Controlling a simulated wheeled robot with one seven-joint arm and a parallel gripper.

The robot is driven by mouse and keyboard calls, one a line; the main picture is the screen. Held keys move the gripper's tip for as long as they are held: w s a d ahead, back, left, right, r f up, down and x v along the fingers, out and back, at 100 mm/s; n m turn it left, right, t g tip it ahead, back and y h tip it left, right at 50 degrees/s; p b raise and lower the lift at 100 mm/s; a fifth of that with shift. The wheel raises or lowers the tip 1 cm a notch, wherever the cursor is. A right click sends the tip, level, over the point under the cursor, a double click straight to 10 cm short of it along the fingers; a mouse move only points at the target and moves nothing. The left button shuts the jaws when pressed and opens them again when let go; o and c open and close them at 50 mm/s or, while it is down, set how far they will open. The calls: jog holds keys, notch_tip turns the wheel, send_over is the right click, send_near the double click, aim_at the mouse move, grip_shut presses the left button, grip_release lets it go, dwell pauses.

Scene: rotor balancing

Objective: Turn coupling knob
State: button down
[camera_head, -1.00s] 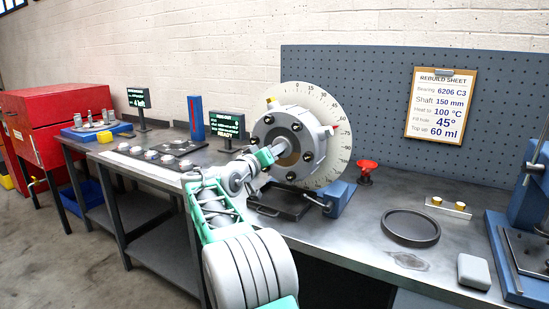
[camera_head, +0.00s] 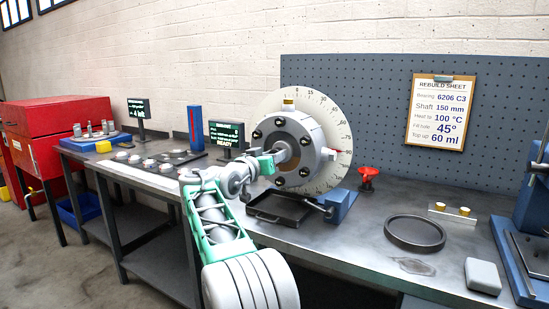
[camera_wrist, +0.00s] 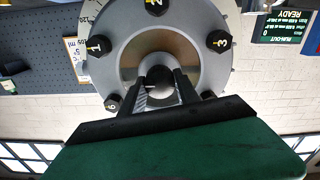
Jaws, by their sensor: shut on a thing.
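The coupling is a grey metal hub (camera_head: 306,130) with several black bolts, in front of a white degree dial (camera_head: 341,163). Its central knob (camera_head: 284,153) is a stub at the middle of the hub face. My gripper (camera_head: 276,157) is shut on this knob from the front. In the wrist view the two dark fingers (camera_wrist: 160,91) close around the dark centre knob. Numbered bolts 1, 2, 3 and 6 show around the hub face (camera_wrist: 128,61) there; the lower part is hidden by my gripper.
A dark tray (camera_head: 282,208) and a blue stand (camera_head: 343,204) are below the hub. A readout screen (camera_head: 226,134) stands to the left.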

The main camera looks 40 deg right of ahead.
jog(key=c, duration=0.9)
grip_release()
jog(key=v, duration=0.7)
jog(key=shift+s+a, duration=0.15)
jog(key=shift+a, duration=0.2)
jog(key=shift+r, duration=0.1)
